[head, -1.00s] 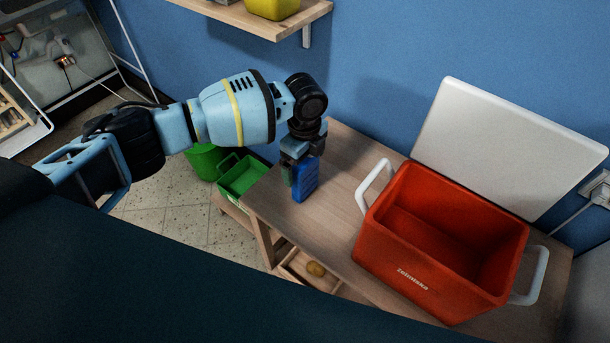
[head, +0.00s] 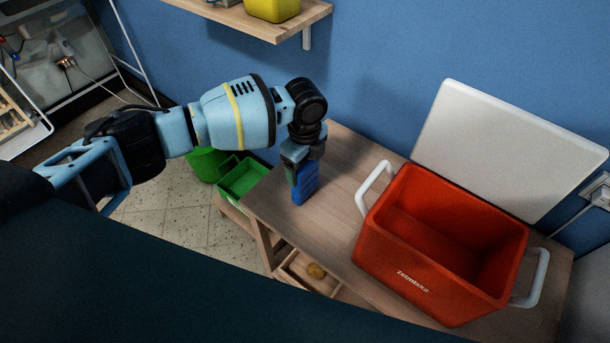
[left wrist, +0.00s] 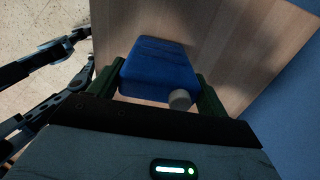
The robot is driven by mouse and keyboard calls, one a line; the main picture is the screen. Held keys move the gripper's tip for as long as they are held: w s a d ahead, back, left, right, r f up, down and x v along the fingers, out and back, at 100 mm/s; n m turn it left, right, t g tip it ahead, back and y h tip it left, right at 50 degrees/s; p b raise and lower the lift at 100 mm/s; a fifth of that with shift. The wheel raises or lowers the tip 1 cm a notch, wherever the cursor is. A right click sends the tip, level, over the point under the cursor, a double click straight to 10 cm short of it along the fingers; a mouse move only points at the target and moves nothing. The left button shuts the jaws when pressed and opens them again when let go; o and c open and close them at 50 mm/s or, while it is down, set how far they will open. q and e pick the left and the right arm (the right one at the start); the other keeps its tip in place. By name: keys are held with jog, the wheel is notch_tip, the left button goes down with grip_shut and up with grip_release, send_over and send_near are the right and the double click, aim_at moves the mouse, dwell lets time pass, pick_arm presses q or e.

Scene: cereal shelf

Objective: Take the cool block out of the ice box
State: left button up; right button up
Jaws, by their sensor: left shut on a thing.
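The blue cool block (head: 306,186) is upright at the left part of the wooden table, left of the ice box. My left gripper (head: 297,170) is shut on it from above. In the left wrist view the cool block (left wrist: 158,70), with a pale round cap, sits between the green fingers of my left gripper (left wrist: 160,88). The block's bottom is at or very near the table top; I cannot tell whether it touches. The red ice box (head: 400,262) stands open on the right of the table, its visible inside empty. Its white lid (head: 505,150) leans against the wall behind.
The wooden table (head: 345,165) has clear room between block and ice box. White handles (head: 374,187) stick out from the box. A green crate (head: 243,178) is beyond the table's left edge. A shelf (head: 255,22) hangs above. A drawer (head: 300,272) below holds a round item.

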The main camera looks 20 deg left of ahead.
pick_arm(q)
jog(key=shift+r, duration=0.15)
